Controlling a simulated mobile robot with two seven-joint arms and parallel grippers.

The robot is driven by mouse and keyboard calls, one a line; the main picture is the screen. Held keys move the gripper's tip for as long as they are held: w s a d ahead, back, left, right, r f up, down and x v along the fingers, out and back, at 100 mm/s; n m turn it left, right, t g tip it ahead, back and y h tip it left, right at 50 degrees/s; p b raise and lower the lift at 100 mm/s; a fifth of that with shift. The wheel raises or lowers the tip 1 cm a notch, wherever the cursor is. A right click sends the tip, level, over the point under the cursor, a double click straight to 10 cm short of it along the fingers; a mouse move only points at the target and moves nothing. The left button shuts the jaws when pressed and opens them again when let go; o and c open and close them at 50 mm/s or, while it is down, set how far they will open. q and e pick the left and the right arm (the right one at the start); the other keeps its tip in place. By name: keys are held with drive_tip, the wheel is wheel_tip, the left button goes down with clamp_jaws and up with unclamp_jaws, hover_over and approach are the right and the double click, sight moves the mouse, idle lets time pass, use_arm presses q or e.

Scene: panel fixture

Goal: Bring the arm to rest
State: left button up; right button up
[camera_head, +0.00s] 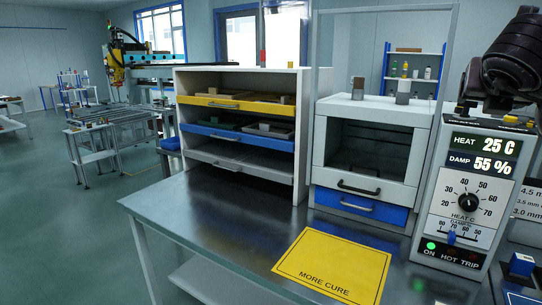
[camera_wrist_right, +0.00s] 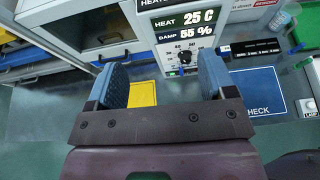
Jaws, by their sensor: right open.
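My right arm (camera_head: 512,58) enters at the top right of the head view, above the control panel. In the right wrist view my right gripper (camera_wrist_right: 163,84) is open, with two blue-padded fingers apart and nothing between them. The panel (camera_head: 475,200) stands upright at the right, its display (camera_head: 485,155) reading HEAT 25 C and DAMP 55 %. Below are a black dial knob (camera_head: 468,202), a blue slider (camera_head: 452,237) and a lit green lamp (camera_head: 430,246). The gripper does not visibly touch the panel. My left gripper is not in view.
A metal table (camera_head: 235,235) carries a yellow MORE CURE mat (camera_head: 333,266), a drawer rack (camera_head: 240,78) and a grey chamber (camera_head: 370,150) with a blue drawer. A blue CHECK mat (camera_wrist_right: 259,91) lies right of the panel. The table's front left is clear.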

drive_tip(key=s+a+f+n+g+y, duration=0.2)
drive_tip(key=a+n+y, duration=0.4)
drive_tip(key=a+y, duration=0.65)
drive_tip(key=s+a+f+n+g+y, duration=0.15)
drive_tip(key=a+n+y, duration=0.35)
drive_tip(key=a+y, duration=0.8)
drive_tip(key=d+f+m+t+h, duration=0.4)
drive_tip(key=f+m+h, duration=0.1)
drive_tip(key=f+m, duration=0.5)
drive_tip(key=w+d+f+m+t+h+p, duration=0.1)
drive_tip(key=d+f+m+t+h, duration=0.25)
drive_tip(key=f+m, duration=0.7)
drive_tip(key=d+f+m+t+h, duration=0.3)
drive_tip(key=d+f+m+h, duration=0.25)
drive_tip(key=f+m, duration=0.45)
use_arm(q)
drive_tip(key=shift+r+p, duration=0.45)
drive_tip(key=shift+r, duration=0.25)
use_arm(e)
drive_tip(key=s+d+f+m+g+h, duration=0.1)
drive_tip(key=s+f+m+g+h, duration=0.1)
drive_tip(key=s+f, duration=1.1)
drive_tip(key=s+d+f+m+g+h, duration=0.1)
drive_tip(key=s+f+m+g, duration=0.4)
drive_tip(key=s+f, duration=0.8)
drive_tip(key=shift+s+f+m+g+h, duration=0.15)
drive_tip(key=shift+s+m+g+h, duration=0.15)
drive_tip(key=shift+s+m+h, duration=0.5)
